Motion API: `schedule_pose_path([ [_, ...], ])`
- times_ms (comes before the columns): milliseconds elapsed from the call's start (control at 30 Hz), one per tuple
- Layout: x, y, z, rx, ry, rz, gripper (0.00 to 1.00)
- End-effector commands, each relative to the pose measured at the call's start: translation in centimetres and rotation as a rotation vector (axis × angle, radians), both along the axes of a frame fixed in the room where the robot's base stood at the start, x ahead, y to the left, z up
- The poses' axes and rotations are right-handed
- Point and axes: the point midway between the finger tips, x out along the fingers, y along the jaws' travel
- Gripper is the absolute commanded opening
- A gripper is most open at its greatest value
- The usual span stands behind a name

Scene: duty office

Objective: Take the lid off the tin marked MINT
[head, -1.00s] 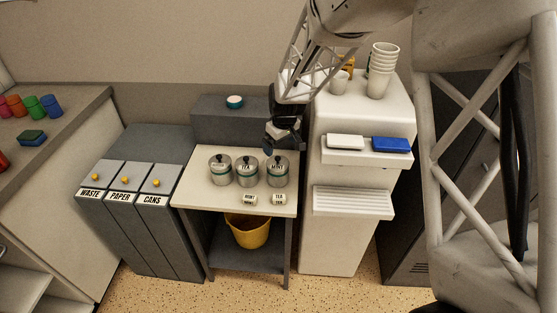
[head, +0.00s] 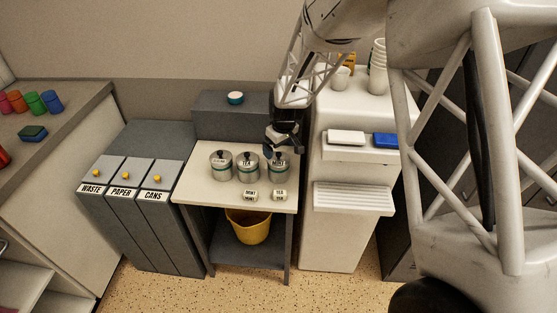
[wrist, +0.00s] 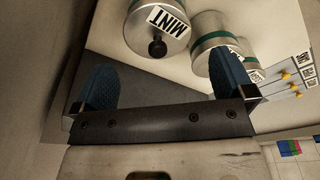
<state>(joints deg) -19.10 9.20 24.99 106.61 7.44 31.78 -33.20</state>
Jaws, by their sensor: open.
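The tin marked MINT (head: 280,171) is the right one of three grey metal tins with teal bands on a small white-topped table (head: 222,193). Its lid has a black knob, clear in the wrist view (wrist: 157,48), where the MINT label and tin (wrist: 146,32) are at the top. The lid is on. My gripper (head: 280,149) is at the MINT tin's top in the head view and hides part of it. The wrist view shows its two blue fingers (wrist: 168,84) wide apart with nothing between them; the knob appears beyond them.
The TEA tin (head: 246,170) stands close left of MINT, with another tin (head: 220,168) beyond it. Two small labelled blocks (head: 250,196) lie in front. A white cabinet (head: 340,235) rises close on the right. A grey box (head: 220,125) is behind the table.

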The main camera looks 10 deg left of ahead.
Motion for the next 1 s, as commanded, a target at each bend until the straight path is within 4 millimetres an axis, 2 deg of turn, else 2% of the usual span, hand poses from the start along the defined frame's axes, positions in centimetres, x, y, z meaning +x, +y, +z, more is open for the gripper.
schedule_pose_path([
  [433, 0.1, 0.0, -0.5, -0.001, 0.001, 0.0, 1.0],
  [833, 0.8, 0.4, -4.1, 0.0, 0.002, -0.001, 1.0],
  [1000, 0.9, 0.5, -5.0, 0.0, 0.0, 0.0, 1.0],
])
